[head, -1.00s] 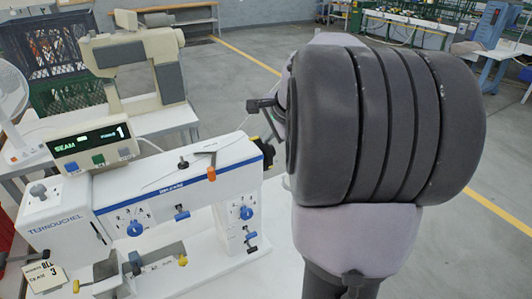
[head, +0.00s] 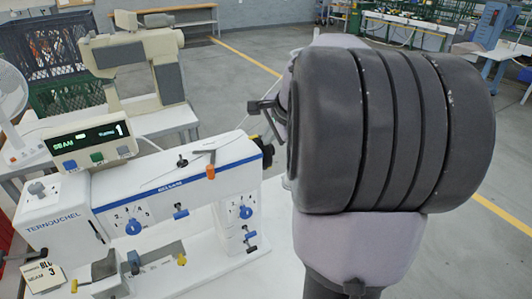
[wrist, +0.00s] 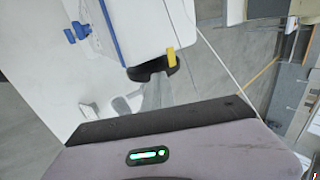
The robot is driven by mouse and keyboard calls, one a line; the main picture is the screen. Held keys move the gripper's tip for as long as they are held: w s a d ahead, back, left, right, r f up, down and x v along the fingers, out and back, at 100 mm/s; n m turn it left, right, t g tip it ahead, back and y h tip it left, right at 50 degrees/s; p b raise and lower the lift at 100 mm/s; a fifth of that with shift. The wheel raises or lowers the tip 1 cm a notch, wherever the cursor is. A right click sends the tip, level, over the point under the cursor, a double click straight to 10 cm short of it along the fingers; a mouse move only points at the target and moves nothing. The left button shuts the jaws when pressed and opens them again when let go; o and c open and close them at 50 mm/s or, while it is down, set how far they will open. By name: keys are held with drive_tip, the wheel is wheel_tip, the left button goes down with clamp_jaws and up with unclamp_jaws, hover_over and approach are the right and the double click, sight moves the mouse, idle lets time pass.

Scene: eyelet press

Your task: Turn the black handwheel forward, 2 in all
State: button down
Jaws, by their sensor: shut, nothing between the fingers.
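The black handwheel (head: 267,149) is at the right end of the white machine (head: 150,180) in the head view, partly hidden. In the wrist view the handwheel (wrist: 152,69) shows edge-on at the end of the white housing, with a yellow piece (wrist: 171,57) at its rim. My gripper (wrist: 155,90) is shut and empty, its grey fingers pointing at the handwheel and seeming very close to it. I cannot tell whether they touch. In the head view my arm hides the fingers.
A display box (head: 95,140) stands behind the machine and shows a 1. A beige machine (head: 140,65) and a fan (head: 12,100) are on the table behind. Several coloured knobs are on the white machine's front. Open grey floor lies to the right.

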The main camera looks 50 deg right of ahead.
drive_tip(key=shift+f, duration=0.25)
drive_tip(key=shift+s+a+f+b, duration=0.1)
drive_tip(key=shift+s+f+b, duration=0.05)
drive_tip(key=shift+b, duration=0.2)
drive_tip(key=shift+s, duration=0.2)
drive_tip(key=shift+s+a+f, duration=0.1)
drive_tip(key=shift+f, duration=0.1)
drive_tip(key=shift+s+a+f+b, duration=0.1)
drive_tip(key=shift+s+b, duration=0.1)
drive_tip(key=shift+b, duration=0.2)
